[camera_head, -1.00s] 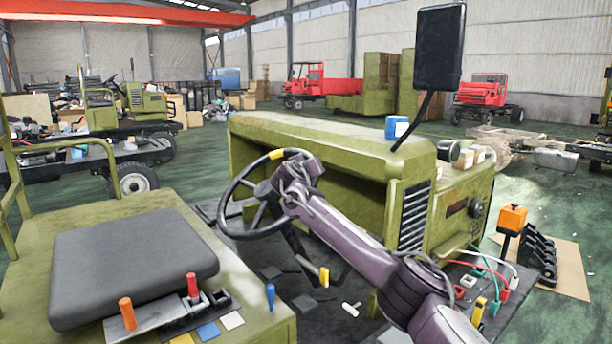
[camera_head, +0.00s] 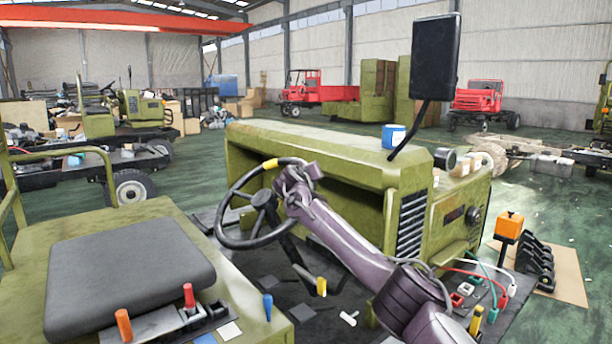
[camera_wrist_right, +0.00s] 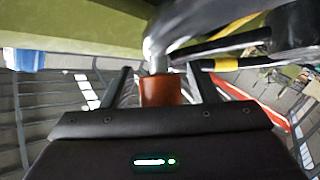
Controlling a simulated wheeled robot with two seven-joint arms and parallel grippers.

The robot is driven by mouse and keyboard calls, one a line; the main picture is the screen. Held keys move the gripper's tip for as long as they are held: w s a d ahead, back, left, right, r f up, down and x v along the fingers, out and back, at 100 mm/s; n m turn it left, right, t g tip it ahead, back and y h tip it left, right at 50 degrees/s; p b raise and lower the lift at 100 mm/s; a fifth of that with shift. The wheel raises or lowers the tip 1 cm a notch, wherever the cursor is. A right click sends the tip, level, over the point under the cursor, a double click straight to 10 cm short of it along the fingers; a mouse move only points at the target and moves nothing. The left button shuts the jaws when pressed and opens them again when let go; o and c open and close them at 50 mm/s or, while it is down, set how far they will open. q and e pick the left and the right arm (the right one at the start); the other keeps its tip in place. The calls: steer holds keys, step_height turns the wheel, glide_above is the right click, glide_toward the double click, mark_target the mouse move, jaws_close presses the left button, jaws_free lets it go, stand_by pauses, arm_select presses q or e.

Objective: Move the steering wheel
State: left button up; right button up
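The black steering wheel (camera_head: 222,236), with yellow marks on its rim, stands on its column in front of the green dashboard. In the right wrist view its dark rim with a yellow band (camera_wrist_right: 226,64) shows at upper right. My right gripper (camera_head: 291,182) is at the right side of the rim, overlapping it. In the right wrist view its two fingers (camera_wrist_right: 161,85) stand apart, either side of a brown-orange cylindrical knob (camera_wrist_right: 160,91) on a shiny metal stem. Gaps appear to show between knob and fingers. The arm hides this knob in the head view. My left gripper is out of view.
A dark seat (camera_head: 125,265) and levers with orange, red and blue knobs are at lower left. A mirror (camera_head: 435,57) on a thin arm rises at right. Loose cables and a yellow-handled lever (camera_head: 321,287) are near my right arm. Other vehicles stand behind.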

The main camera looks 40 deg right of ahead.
steer(key=shift+s+a+f+b, duration=0.1)
steer(key=shift+s+a+b, duration=0.2)
steer(key=shift+a+b, duration=0.2)
steer(key=b+v, duration=0.3)
steer(key=v, duration=0.2)
steer(key=shift+s+a, duration=0.2)
steer(key=shift+s, duration=0.05)
steer(key=shift+s+a+r, duration=0.25)
steer(key=shift+s+a, duration=0.1)
